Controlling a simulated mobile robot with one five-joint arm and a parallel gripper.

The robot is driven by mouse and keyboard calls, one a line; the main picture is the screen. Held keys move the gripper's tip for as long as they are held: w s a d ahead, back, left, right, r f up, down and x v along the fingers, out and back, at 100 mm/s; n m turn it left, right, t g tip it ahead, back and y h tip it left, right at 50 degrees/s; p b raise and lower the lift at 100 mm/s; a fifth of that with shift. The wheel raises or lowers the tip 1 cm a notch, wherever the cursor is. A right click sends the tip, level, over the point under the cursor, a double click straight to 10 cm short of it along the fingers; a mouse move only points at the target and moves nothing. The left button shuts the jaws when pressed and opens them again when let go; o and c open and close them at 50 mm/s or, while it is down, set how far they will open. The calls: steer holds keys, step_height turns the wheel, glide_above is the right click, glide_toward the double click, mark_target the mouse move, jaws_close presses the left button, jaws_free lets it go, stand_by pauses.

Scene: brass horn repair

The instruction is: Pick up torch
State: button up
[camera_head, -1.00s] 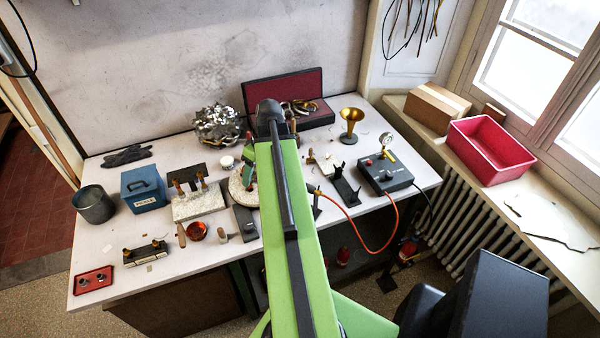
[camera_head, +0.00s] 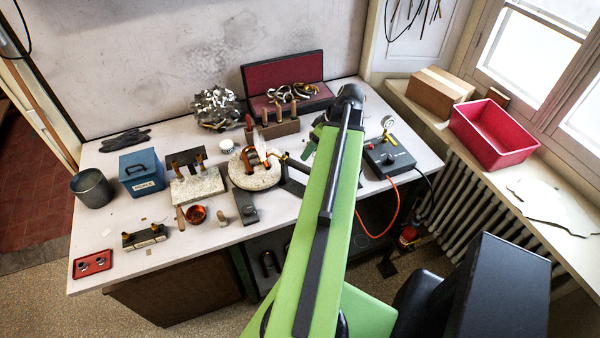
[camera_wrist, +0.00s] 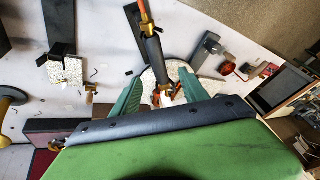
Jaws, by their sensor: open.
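That lower end lies in line with the gap between the fingers of my gripper (camera_wrist: 160,92). My gripper is open, its two green fingers on either side of that gap; I cannot tell whether either touches the torch. In the head view my arm covers most of the torch, and only its thin front part (camera_head: 287,158) shows, beside the round pale board (camera_head: 262,180). My gripper (camera_head: 314,138) is partly hidden there too.
A black gauge box (camera_head: 388,160) stands to the right, with the orange hose (camera_head: 383,235) hanging over the table's front edge. A wooden block with upright tools (camera_head: 278,129) and an open red-lined case (camera_head: 311,88) stand behind. The left front tabletop has free room.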

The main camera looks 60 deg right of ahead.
mark_target(298, 167)
steer(key=b+x, duration=0.3)
steer(key=x, duration=0.1)
steer(key=shift+f, duration=0.45)
steer(key=shift+w+a+f, duration=0.1)
steer(key=shift+w+f, duration=0.1)
steer(key=shift+f, duration=0.1)
steer(key=shift+w+r, duration=0.1)
steer(key=b+x, duration=0.5)
steer(key=shift+w, duration=0.15)
steer(key=shift+f, duration=0.2)
jaws_close()
